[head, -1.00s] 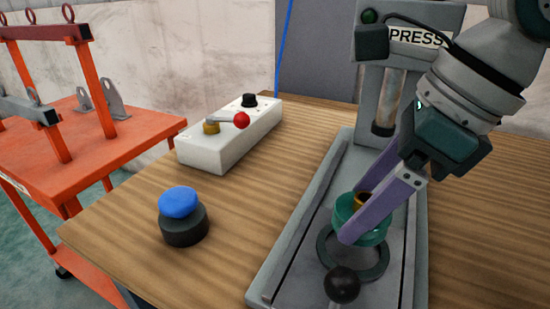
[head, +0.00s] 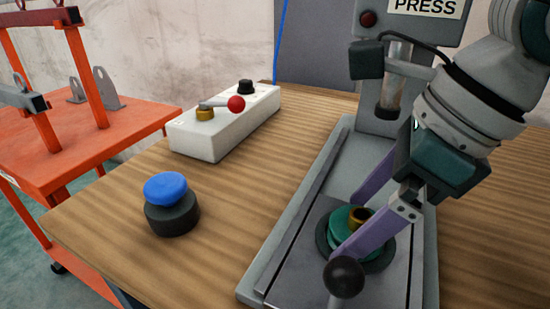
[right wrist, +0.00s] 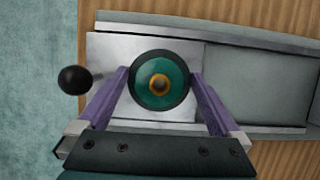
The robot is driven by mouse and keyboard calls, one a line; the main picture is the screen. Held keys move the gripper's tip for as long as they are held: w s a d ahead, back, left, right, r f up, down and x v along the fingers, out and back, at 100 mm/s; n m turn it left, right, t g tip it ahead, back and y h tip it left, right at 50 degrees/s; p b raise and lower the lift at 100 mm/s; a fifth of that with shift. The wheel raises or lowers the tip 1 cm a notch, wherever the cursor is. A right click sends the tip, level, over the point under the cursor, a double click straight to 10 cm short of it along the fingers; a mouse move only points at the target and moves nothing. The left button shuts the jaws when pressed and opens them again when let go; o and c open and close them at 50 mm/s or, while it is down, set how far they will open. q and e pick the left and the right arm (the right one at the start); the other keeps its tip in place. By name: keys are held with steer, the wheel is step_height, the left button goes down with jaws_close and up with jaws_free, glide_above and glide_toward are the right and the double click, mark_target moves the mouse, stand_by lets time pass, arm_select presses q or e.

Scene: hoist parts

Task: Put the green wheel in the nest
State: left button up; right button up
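The green wheel (head: 345,219), with a brass hub (head: 358,215), sits within the dark ring of the nest (head: 325,250) on the press's sliding plate. In the right wrist view the wheel (right wrist: 149,91) looks centred, with an even dark rim around it. My right gripper (head: 346,226) is open, with its two purple fingers on either side of the wheel and nest. The near finger hides part of the wheel in the head view. In the right wrist view the fingertips (right wrist: 160,74) stand beside the dark rim. My left gripper is not in view.
A black ball knob (head: 343,277) stands at the plate's front, close to my near finger. The press column (head: 385,110), with a red lamp (head: 368,19), rises behind. A blue button (head: 166,187), a white lever box (head: 222,127) and an orange cart (head: 100,135) are to the left.

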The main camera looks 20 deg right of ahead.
steer(key=shift+s+d+r, duration=0.1)
steer(key=shift+d+r, duration=0.05)
steer(key=shift+r, duration=0.35)
steer(key=p+v, duration=0.1)
steer(key=v, duration=1)
steer(key=shift+p, duration=0.3)
steer(key=shift+r, duration=0.1)
